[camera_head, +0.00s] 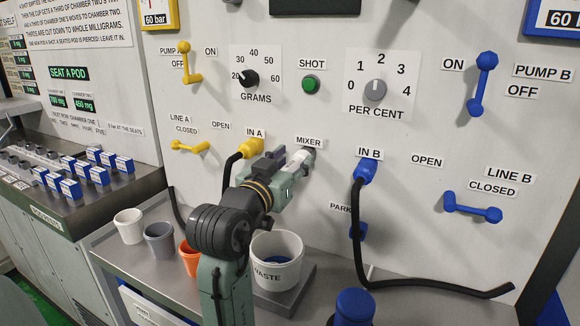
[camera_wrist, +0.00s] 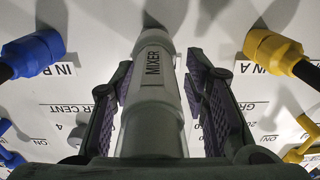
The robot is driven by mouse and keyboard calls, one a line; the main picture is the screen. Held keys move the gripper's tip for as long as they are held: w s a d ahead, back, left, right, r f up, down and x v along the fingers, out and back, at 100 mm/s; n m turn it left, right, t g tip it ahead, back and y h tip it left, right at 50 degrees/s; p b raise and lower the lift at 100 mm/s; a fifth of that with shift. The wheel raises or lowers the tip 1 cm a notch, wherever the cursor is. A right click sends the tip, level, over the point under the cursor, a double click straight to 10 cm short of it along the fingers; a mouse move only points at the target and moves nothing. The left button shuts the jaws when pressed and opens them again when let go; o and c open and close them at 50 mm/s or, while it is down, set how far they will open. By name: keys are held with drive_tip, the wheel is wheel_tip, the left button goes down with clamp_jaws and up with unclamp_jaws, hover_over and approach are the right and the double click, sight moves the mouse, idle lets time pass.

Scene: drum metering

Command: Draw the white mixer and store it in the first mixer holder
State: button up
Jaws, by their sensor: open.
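The white mixer (camera_wrist: 152,90) is a pale tube with MIXER written on it. In the wrist view it runs up the middle, between the two fingers of my gripper (camera_wrist: 155,95). The pads stand on either side of it, with a narrow gap showing at least on the right. In the head view my gripper (camera_head: 283,170) is at the panel below the MIXER label, and the mixer (camera_head: 299,158) shows partly between its fingers. Its far end meets the panel at the mixer port. I cannot make out any mixer holder.
The yellow IN A connector (camera_head: 250,148) is close on the left and the blue IN B connector (camera_head: 366,171) on the right, each with a black hose. A white WASTE bucket (camera_head: 277,247) stands below my gripper. White, grey and orange cups stand left of it.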

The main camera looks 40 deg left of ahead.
drive_tip(key=shift+w+d+f+h, duration=0.2)
drive_tip(key=shift+w+d+h, duration=0.25)
drive_tip(key=shift+w, duration=0.4)
clamp_jaws()
drive_tip(key=shift+s+d+f, duration=0.1)
drive_tip(key=shift+s+f, duration=0.05)
drive_tip(key=shift+s, duration=0.05)
drive_tip(key=shift+s+d+f, duration=0.15)
drive_tip(key=shift+s+f, duration=0.2)
drive_tip(key=shift+f, duration=0.15)
drive_tip(key=shift+s+d, duration=0.15)
drive_tip(key=shift+s, duration=0.35)
drive_tip(key=shift+r+v, duration=0.2)
drive_tip(key=shift+v, duration=1.1)
drive_tip(key=shift+s, duration=0.4)
drive_tip(key=shift+s, duration=0.15)
